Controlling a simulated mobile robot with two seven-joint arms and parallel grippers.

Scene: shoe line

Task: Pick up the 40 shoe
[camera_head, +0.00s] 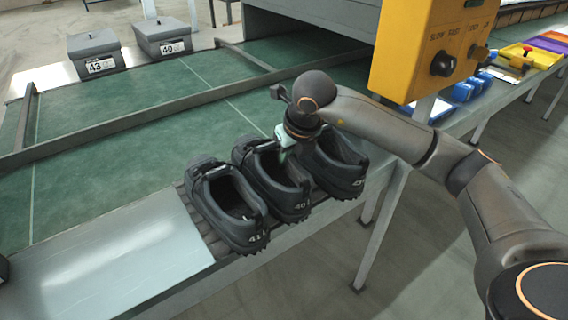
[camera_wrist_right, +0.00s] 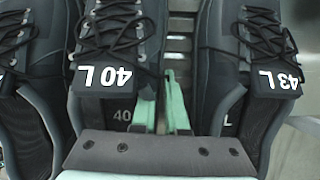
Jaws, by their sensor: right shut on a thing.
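The black 40 shoe (camera_head: 283,192) stands in the middle of a row of three shoes, with "40" on its heel. Its "40 L" tongue tag (camera_wrist_right: 108,76) shows in the wrist view. My right gripper (camera_head: 284,146) reaches down at the 40 shoe's right side. In the wrist view its green fingers (camera_wrist_right: 161,108) are shut on the 40 shoe's side edge, close to the neighbouring shoe. The exact grip is partly hidden by the gripper body. My left gripper is not in view.
The 41 shoe (camera_head: 222,206) stands close on the left, and the 43 shoe (camera_wrist_right: 274,78) close on the right. Grey boxes marked 43 (camera_head: 96,56) and 40 (camera_head: 165,38) stand behind the green conveyor (camera_head: 120,150). A yellow control box (camera_head: 425,50) hangs at upper right.

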